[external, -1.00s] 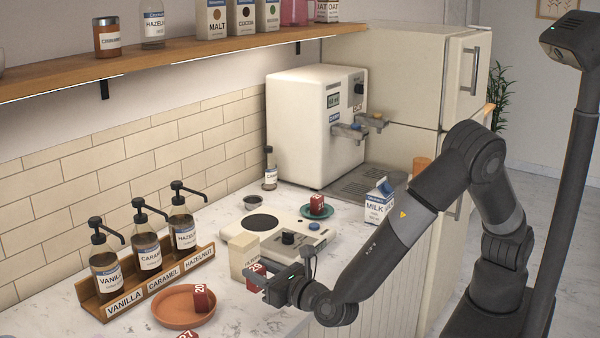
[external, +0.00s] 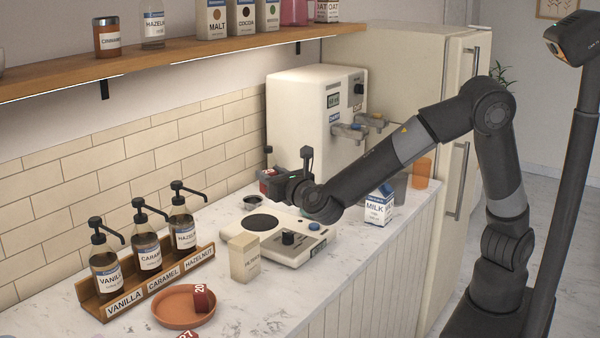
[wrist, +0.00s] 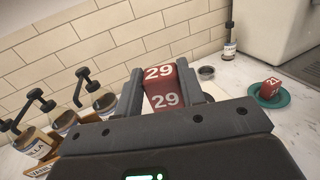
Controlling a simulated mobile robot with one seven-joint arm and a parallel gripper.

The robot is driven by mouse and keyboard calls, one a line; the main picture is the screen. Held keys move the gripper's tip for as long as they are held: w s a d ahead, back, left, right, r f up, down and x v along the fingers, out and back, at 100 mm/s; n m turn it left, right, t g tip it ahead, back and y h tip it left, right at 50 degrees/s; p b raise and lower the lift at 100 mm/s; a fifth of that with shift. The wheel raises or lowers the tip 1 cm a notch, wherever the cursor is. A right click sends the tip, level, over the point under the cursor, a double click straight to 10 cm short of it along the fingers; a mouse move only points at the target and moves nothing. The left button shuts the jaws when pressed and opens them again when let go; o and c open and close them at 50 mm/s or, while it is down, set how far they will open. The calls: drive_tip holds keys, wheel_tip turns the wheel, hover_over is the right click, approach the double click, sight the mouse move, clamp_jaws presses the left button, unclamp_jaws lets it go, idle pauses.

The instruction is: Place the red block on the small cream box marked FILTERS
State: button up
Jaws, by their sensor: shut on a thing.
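My gripper (external: 274,186) is shut on a red block (external: 268,173) and holds it in the air above the far end of the counter. In the wrist view the block (wrist: 163,88) sits between the fingers and shows a white 29 on two faces. The small cream box (external: 245,257) stands upright on the counter, to the left of and below my gripper in the external view. Its lettering is small and hard to read. Nothing sits on its top. The box is not visible in the wrist view.
A terracotta dish (external: 160,312) holds a red block (external: 203,299). Another red block (wrist: 271,87) sits on a teal saucer (wrist: 262,101). Syrup bottles (external: 148,245), a milk carton (external: 378,207) and the coffee machine (external: 300,110) stand around.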

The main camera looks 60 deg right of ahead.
drive_tip(key=shift+w+d+r+h, duration=0.3)
drive_tip(key=shift+w+d+r, duration=0.3)
drive_tip(key=shift+d+r, duration=0.2)
hover_over(246, 242)
wheel_tip(246, 242, down, 7)
drive_tip(key=shift+d+r, duration=0.1)
drive_tip(key=shift+f, duration=2.05)
drive_tip(key=shift+f, duration=0.1)
drive_tip(key=o, duration=1)
